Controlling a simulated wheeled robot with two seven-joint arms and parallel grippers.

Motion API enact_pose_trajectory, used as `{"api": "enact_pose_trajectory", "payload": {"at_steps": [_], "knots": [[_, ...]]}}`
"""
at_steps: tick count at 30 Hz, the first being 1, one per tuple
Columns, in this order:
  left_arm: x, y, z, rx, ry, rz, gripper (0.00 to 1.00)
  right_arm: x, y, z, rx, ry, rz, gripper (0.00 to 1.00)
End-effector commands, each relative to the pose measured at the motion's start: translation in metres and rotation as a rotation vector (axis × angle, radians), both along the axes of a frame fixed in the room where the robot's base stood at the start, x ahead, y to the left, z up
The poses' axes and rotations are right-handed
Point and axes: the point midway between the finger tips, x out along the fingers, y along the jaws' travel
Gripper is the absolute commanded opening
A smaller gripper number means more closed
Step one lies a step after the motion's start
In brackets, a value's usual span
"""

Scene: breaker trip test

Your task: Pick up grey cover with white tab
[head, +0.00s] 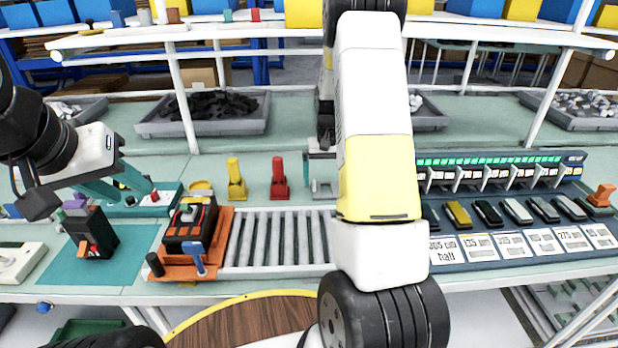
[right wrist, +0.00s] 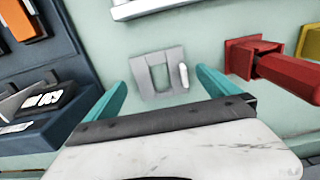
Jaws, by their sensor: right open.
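The grey cover (right wrist: 150,74) is a small square frame with an opening in its middle and a white tab (right wrist: 184,76) on its right side in the right wrist view. In the head view the cover (head: 322,188) is on the pale green bench behind the rollers, partly hidden by my right arm. My right gripper (right wrist: 160,79) is open, with its teal fingers apart on either side of the cover; no contact shows. In the head view that gripper is mostly hidden behind my arm. My left gripper (head: 138,198) is open over a teal fixture (head: 120,208) at the left.
A red post (right wrist: 285,75) is close beside the cover; a yellow post (head: 236,180) stands further left in the head view. The dark blue breaker panel (head: 500,158) lies on the other side. A roller track (head: 280,238) and an orange-based breaker (head: 190,235) are in front.

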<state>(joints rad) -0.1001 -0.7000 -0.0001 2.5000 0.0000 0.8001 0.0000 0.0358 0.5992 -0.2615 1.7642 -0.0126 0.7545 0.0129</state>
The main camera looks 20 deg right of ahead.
Motion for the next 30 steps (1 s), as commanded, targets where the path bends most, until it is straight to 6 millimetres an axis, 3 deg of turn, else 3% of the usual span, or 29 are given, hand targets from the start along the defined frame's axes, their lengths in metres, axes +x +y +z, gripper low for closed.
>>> {"api": "enact_pose_trajectory", "payload": {"at_steps": [6, 14, 23, 30], "knots": [[0.0, 0.0, 0.0, 0.0, 0.0, 0.0, 0.36, -0.001, -0.001, -0.026, 0.001, 0.002, 0.001, 1.0], [0.0, 0.0, 0.0, 0.0, 0.0, 0.0, 0.36, -0.001, -0.001, -0.028, 0.0, 0.0, 0.001, 1.0], [0.0, 0.0, 0.0, 0.0, 0.0, 0.0, 0.36, -0.001, -0.001, -0.028, 0.0, 0.0, 0.001, 0.42], [0.0, 0.0, 0.0, 0.0, 0.0, 0.0, 0.36, -0.001, -0.001, -0.027, 0.0, -0.001, 0.001, 0.41]]}}
